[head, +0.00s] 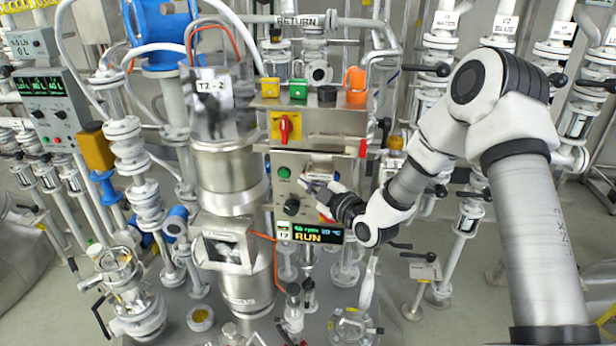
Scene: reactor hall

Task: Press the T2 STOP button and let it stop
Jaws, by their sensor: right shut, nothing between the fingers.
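The T2 control panel (282,160) is a grey box right of the T2 glass-and-steel vessel (226,178). It has a green button (284,172) at upper left and a black knob (291,206) below it. The T2 display (310,235) at its lower edge is lit and reads RUN, with a small rpm and temperature line above. My right gripper (308,184) is shut and empty, with its tips in front of the panel, right of the green button. I cannot make out the STOP button; the gripper covers that part. Whether the tips touch the panel cannot be told. My left gripper is out of view.
A shelf above the panel carries yellow, green, black and orange items (298,89). A red switch on a yellow plate (284,127) sits under it. A second control box (55,110) stands at left. Pipes and valves crowd both sides. Glassware (293,308) stands below the panel.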

